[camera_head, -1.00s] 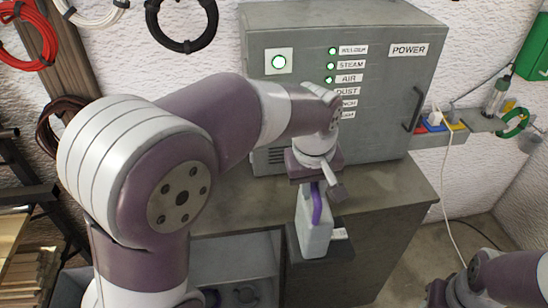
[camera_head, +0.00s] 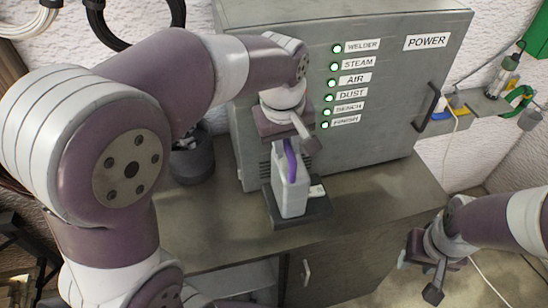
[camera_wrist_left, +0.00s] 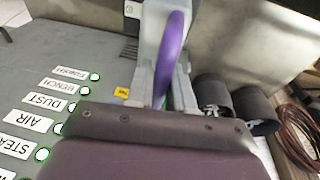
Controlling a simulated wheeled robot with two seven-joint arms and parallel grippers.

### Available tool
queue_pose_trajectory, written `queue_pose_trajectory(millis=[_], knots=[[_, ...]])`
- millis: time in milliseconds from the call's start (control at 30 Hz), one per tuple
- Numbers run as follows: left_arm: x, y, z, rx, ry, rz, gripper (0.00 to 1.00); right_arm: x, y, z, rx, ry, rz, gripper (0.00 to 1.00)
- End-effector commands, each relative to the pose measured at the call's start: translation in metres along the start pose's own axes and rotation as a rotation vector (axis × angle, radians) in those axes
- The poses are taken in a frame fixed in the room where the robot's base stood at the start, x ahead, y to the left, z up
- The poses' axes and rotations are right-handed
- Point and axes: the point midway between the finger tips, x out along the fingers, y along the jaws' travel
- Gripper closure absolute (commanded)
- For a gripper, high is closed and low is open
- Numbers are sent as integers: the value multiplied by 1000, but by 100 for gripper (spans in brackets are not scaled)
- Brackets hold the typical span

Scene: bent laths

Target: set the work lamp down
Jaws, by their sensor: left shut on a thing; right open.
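The work lamp (camera_head: 291,190) is a pale grey, box-like body with a purple handle (camera_head: 290,160). My left gripper (camera_head: 290,143) is shut on the handle from above and holds the lamp upright. The lamp's lower end is over a dark flat pad (camera_head: 305,215) on the counter; I cannot tell whether it touches. The left wrist view shows the purple handle (camera_wrist_left: 172,50) between the fingers (camera_wrist_left: 162,88). My right gripper (camera_head: 419,275) is open and empty at the lower right, in front of the counter.
A grey power cabinet (camera_head: 385,115) with several lit green lamps stands right behind the lamp. A dark pot (camera_head: 192,160) is at the left on the counter (camera_head: 375,205), with two pots in the wrist view (camera_wrist_left: 255,108). The counter right of the pad is clear.

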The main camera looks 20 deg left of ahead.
Motion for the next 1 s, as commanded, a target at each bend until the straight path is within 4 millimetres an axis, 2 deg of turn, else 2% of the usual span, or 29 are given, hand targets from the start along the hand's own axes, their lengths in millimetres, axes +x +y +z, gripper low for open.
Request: queue_pose_trajectory(millis=[33, 233, 300, 500, 600, 767, 1000], knots=[[7, -6, -3, -5, 4, 3, 100, 9, 0, 1, 0, 0, 0, 57], [28, -38, -16, -6, 6, 3, 100, 31, 0, 4, 0, -1, 0, 57], [26, -51, -23, -6, 1, 0, 100, 16, 0, 2, 0, -1, 0, 57], [48, -86, -39, -5, 1, 0, 100, 5, 0, 0, 0, 0, 0, 57], [55, -96, -43, -4, 3, 1, 100, 2, 0, 0, 0, 0, 0, 57], [66, -102, -44, -1, 1, 0, 100, -2, 0, 0, 0, 0, 0, 57], [98, -106, -39, 0, 2, 1, 100, -11, 0, -1, 0, 0, 0, 57]])
